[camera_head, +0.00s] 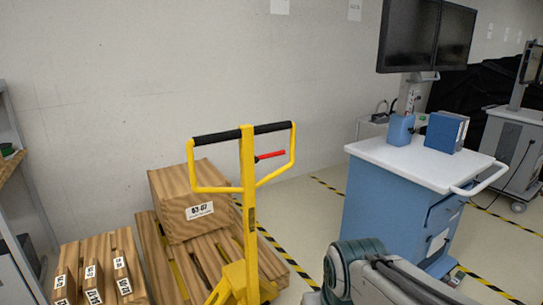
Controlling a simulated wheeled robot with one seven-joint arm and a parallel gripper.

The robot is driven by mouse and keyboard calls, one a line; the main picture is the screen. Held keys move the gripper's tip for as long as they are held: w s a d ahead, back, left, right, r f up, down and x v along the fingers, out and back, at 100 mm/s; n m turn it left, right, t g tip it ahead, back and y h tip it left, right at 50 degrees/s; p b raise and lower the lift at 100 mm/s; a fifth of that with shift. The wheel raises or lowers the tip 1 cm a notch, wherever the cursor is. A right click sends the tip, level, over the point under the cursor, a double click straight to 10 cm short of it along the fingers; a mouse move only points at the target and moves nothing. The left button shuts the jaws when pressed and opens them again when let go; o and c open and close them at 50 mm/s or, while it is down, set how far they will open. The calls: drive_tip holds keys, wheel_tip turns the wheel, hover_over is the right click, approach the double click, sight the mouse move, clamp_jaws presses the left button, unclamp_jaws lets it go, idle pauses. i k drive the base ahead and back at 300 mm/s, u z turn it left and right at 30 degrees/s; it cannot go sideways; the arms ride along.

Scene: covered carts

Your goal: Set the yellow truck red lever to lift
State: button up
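The yellow truck (249,205) is a pallet truck standing upright left of the middle in the head view. Its handle is a yellow loop with black grips along the top bar. The red lever (270,155) sticks out to the right of the upright post, inside the handle loop, nearly level with its outer end slightly higher. Part of my arm shows at the bottom, right of the truck. My gripper is not in view.
A wooden box (188,203) sits on a wooden pallet (153,247) behind the truck. More labelled wood (97,262) is at lower left. A blue cart (398,203) with a white top stands at right. Yellow-black tape (328,187) marks the floor.

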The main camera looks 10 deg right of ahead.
sight(283, 152)
drive_tip(key=z, duration=0.35)
drive_tip(key=i, duration=1.05)
drive_tip(key=u, duration=0.05)
